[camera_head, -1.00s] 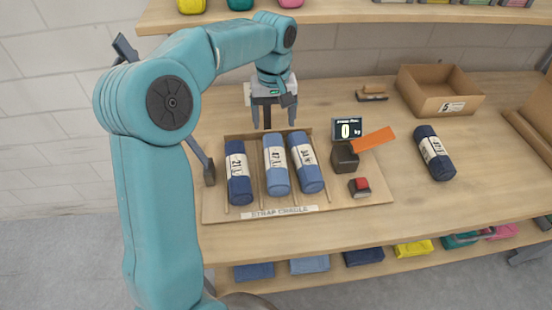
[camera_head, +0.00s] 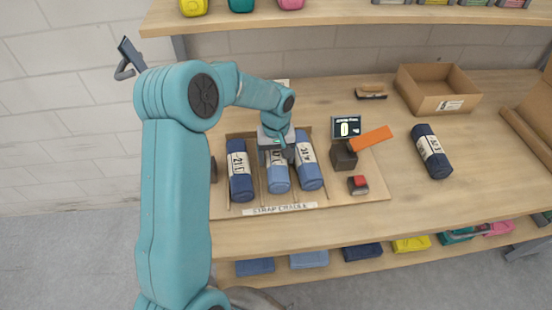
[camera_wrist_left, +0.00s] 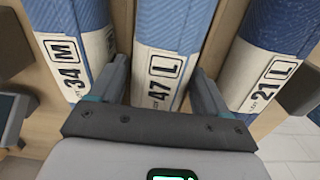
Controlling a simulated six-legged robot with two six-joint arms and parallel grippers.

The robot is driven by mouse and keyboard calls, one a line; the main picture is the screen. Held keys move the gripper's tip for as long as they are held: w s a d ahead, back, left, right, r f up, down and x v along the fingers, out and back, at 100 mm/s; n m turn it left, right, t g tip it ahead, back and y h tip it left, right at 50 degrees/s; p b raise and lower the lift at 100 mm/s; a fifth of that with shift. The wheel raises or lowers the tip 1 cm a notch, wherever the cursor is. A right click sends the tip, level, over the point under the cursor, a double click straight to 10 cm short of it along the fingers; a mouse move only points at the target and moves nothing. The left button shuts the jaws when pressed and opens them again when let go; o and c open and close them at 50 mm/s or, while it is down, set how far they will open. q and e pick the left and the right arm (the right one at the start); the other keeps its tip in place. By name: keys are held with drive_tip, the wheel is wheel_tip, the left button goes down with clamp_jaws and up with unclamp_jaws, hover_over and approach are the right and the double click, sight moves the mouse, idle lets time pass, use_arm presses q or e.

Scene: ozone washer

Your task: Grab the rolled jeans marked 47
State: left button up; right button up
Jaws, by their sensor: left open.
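The rolled jeans marked 47 (camera_head: 278,179) are a light blue roll with a white "47 L" label, the middle of three rolls on the strap cradle (camera_head: 345,194). My left gripper (camera_head: 276,160) is over this roll in the head view and covers part of it. In the left wrist view, the roll's "47 L" label (camera_wrist_left: 160,75) shows between the two fingers of the open left gripper (camera_wrist_left: 160,88). I cannot tell whether the fingers touch it. My right gripper is not in view.
A dark blue roll marked 21 (camera_head: 239,172) lies left of it and a blue roll marked 34 (camera_head: 308,164) right of it, both close. A dark block with an orange lever (camera_head: 371,138), a small display (camera_head: 347,127) and a red-topped block (camera_head: 358,185) stand to the right.

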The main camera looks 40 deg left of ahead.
use_arm(q)
drive_tip(key=shift+s+r, duration=0.1)
drive_tip(key=shift+s, duration=0.05)
drive_tip(key=c, duration=1.1)
